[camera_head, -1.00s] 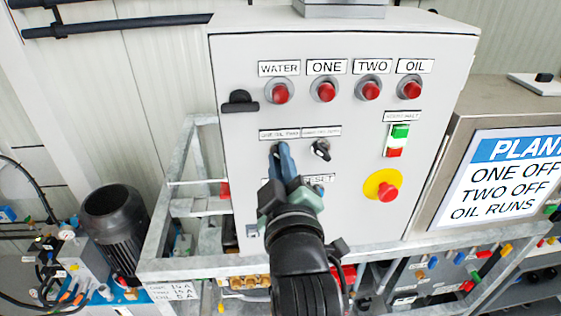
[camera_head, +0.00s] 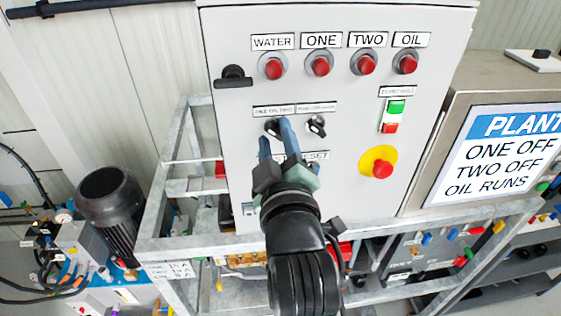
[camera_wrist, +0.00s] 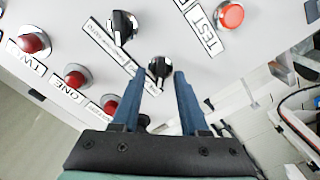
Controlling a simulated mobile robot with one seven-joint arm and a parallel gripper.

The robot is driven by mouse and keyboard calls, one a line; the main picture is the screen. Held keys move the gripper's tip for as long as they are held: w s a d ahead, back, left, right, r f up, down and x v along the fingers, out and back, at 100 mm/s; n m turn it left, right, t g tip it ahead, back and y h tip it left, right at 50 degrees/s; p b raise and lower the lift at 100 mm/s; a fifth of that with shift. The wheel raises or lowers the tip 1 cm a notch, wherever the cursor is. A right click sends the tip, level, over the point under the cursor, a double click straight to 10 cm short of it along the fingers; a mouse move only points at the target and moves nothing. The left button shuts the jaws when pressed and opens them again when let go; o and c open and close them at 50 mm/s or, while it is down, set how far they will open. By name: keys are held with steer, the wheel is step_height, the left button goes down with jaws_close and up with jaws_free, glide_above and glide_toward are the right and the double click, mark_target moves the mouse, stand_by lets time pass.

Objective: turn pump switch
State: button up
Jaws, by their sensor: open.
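A grey control panel (camera_head: 345,180) fills the middle of the head view. It carries two black rotary switches, a left one (camera_head: 272,127) under a small label and a right one (camera_head: 316,126). My gripper (camera_head: 275,134) is at the left switch, with its two blue fingers apart. In the wrist view the fingers (camera_wrist: 156,74) stand open, with a black switch (camera_wrist: 160,67) in the gap near their tips. I see no clear contact with it. The other switch (camera_wrist: 122,25) is above and to the left there.
Red lamps (camera_head: 320,65) labelled WATER, ONE, TWO and OIL line the panel top. A yellow-and-red emergency stop (camera_head: 378,163) and a green-and-red switch (camera_head: 393,117) sit at right. A metal frame (camera_head: 185,243) surrounds the panel. A sign (camera_head: 515,155) reads ONE OFF, TWO OFF, OIL RUNS.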

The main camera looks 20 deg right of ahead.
steer(key=p+v, duration=0.5)
steer(key=v, duration=0.7)
steer(key=shift+s, duration=0.25)
steer(key=shift+a, duration=0.1)
steer(key=w+a+r+m+t+y+b, duration=0.1)
steer(key=w+a+r+t+b, duration=0.15)
steer(key=r, duration=0.45)
steer(key=w+a+r+m+t+y+b, duration=0.1)
steer(key=w+a+r+t, duration=0.15)
steer(key=r, duration=0.45)
steer(key=s+a+r+m+t+y+b, duration=0.1)
steer(key=s+a+r+m+t, duration=0.1)
steer(key=r, duration=0.5)
steer(key=s+a+r+m+t+y+b, duration=0.1)
steer(key=s+a+r+t+y+b, duration=0.1)
steer(key=a+r, duration=0.3)
step_height(320, 180, up, 4)
steer(key=shift+s+a+f+m+t, duration=0.25)
steer(key=shift+s+m+t, duration=0.15)
steer(key=shift+s+t, duration=0.1)
